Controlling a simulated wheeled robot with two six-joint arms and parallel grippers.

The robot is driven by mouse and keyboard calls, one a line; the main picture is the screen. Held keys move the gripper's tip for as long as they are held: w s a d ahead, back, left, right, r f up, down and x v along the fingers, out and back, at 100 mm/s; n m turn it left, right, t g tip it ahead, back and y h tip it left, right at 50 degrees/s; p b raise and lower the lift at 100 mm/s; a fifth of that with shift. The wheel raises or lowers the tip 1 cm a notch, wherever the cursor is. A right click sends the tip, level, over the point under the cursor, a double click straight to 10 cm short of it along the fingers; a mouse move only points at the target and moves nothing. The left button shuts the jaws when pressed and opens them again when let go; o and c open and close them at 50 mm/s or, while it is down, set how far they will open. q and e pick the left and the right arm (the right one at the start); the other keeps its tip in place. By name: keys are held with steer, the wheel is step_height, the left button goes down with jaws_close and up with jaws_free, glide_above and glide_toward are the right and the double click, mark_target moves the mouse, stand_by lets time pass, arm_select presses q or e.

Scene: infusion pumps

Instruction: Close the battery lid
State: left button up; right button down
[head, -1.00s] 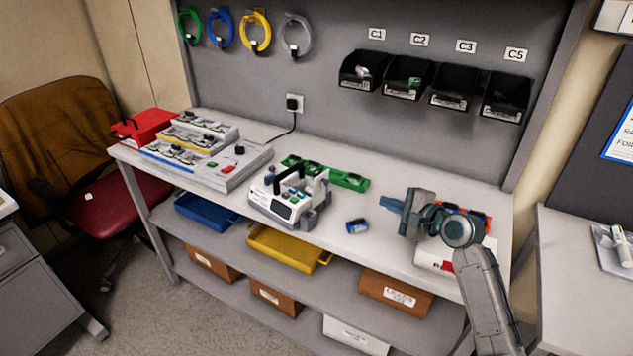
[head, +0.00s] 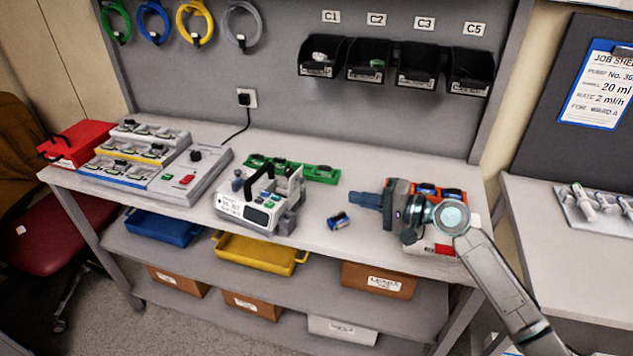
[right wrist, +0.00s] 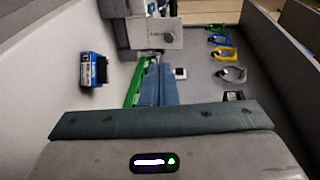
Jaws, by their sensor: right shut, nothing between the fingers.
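The white infusion pump (head: 246,212) with a black handle stands on the bench, left of my right gripper. It also shows at the top of the right wrist view (right wrist: 158,35), where a pale side panel faces me. I cannot clearly make out the battery lid or whether it is open. A blue battery (head: 339,221) lies loose on the bench between the pump and my gripper; it is at the left in the right wrist view (right wrist: 93,70). My right gripper (head: 353,199) is shut and empty above the bench, pointing toward the pump, apart from it. My left gripper is out of view.
A control box (head: 190,178) and a stepped rack (head: 125,172) stand to the left. An orange-red holder (head: 452,192) sits behind my right gripper. Black bins (head: 418,68) hang on the back panel.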

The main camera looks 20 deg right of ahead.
steer(key=r+p+x, duration=0.1)
steer(key=p+x, duration=0.3)
steer(key=x, duration=0.7)
steer(key=shift+r, duration=0.15)
steer(key=shift+r, duration=0.1)
